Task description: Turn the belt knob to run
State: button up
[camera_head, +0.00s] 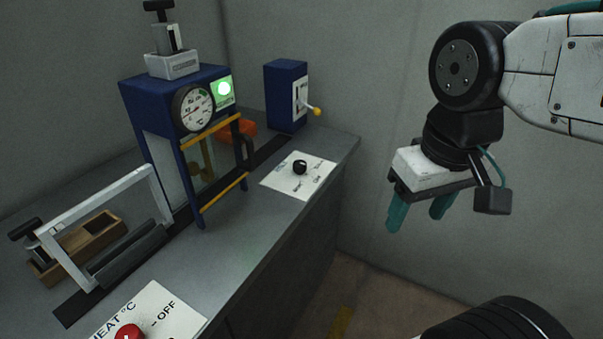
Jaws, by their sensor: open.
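The belt knob appears to be the small black knob (300,167) on a white label plate (318,177) at the right end of the bench. The lettering around it is too small to read, and its setting cannot be told. My gripper (418,215) hangs in the air to the right of the bench, fingers pointing down. Its two teal fingers are apart with nothing between them. It is well clear of the knob.
A blue press frame (150,125) with a gauge (193,108) and lit green lamp (224,88) stands on the grey bench (225,255). A blue box (286,95) with a yellow-tipped lever (316,111) stands behind the knob. A red heat knob (128,333) is at front left.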

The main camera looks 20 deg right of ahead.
aim_at(299, 167)
jog(key=k, duration=0.65)
jog(key=z, duration=0.45)
jog(key=i, duration=1.15)
jog(key=u, duration=0.65)
